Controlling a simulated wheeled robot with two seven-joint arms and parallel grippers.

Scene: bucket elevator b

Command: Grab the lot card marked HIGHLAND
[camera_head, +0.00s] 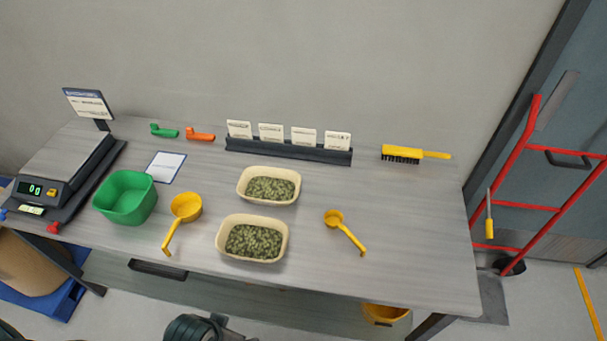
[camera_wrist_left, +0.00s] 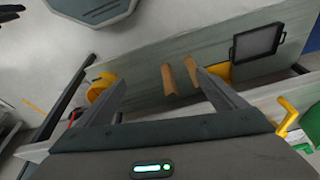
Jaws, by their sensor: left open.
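Several white lot cards stand upright side by side in a dark rack (camera_head: 290,151) at the back of the table in the head view. They are a leftmost card (camera_head: 238,129), two middle cards (camera_head: 271,132) (camera_head: 304,136) and a rightmost card (camera_head: 338,141). Their print is too small to read, so I cannot tell which is marked HIGHLAND. My left gripper (camera_wrist_left: 160,78) is open in the left wrist view, with nothing between its fingers. No card shows in that view. My right gripper is not in view.
Two cream bowls of green pellets (camera_head: 270,198) (camera_head: 240,257), yellow scoops (camera_head: 187,206) (camera_head: 334,219) and a green tub (camera_head: 122,212) stand in front of the rack. A scale (camera_head: 62,165) is at left, a yellow brush (camera_head: 402,153) at right. The table's right front is clear.

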